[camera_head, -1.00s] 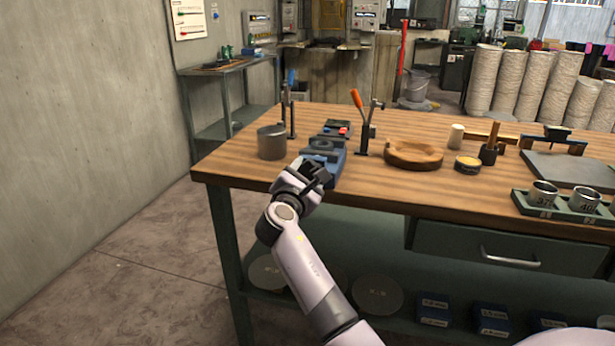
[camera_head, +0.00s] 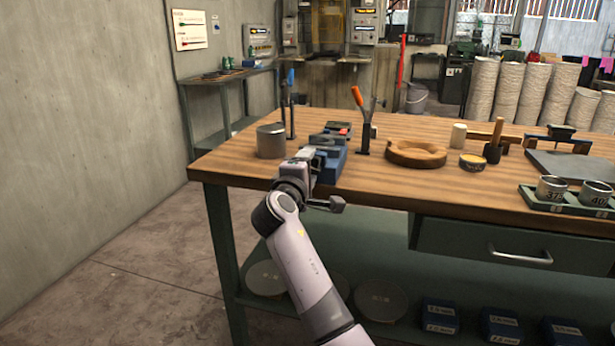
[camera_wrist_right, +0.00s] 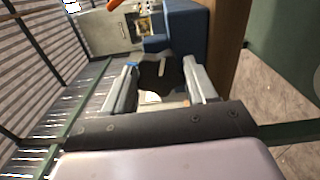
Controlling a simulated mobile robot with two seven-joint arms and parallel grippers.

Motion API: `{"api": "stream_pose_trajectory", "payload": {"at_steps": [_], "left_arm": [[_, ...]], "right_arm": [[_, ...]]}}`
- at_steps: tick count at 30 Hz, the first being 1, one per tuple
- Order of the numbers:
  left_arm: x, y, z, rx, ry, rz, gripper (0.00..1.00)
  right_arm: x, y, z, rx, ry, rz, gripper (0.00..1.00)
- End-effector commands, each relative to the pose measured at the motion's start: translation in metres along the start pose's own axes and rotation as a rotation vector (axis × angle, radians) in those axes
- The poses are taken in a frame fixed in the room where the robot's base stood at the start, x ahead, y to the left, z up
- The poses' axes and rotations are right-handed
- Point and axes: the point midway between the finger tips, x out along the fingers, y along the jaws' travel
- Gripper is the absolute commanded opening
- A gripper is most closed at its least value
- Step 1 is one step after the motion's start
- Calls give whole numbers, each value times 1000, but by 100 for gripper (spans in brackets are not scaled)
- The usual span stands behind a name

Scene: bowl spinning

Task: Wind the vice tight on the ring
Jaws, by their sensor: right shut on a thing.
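The blue vice (camera_head: 331,164) sits at the near left edge of the workbench. Dark grey parts and a small red piece show on its top. I cannot clearly make out the ring there. My right gripper (camera_head: 318,163) is at the near end of the vice. In the right wrist view, its two pale fingers stand on either side of a dark lobed knob (camera_wrist_right: 160,78) in front of the vice's blue body (camera_wrist_right: 187,32). The right gripper is shut on this knob. My left gripper is not in view.
A grey metal cup (camera_head: 271,142) stands just left of the vice. An orange-handled tool (camera_head: 363,120) and a round wooden piece (camera_head: 416,154) are to its right. The wooden bench top (camera_head: 420,187) is clear at the front middle.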

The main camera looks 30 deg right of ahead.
Motion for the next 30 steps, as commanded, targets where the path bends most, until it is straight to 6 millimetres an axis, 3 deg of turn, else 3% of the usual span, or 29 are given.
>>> {"api": "stream_pose_trajectory", "payload": {"at_steps": [18, 30], "left_arm": [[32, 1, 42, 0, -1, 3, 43], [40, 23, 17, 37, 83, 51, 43]], "right_arm": [[0, -6, 0, 588, -1, -3, 26], [0, -6, -1, 967, -2, -4, 26]]}}
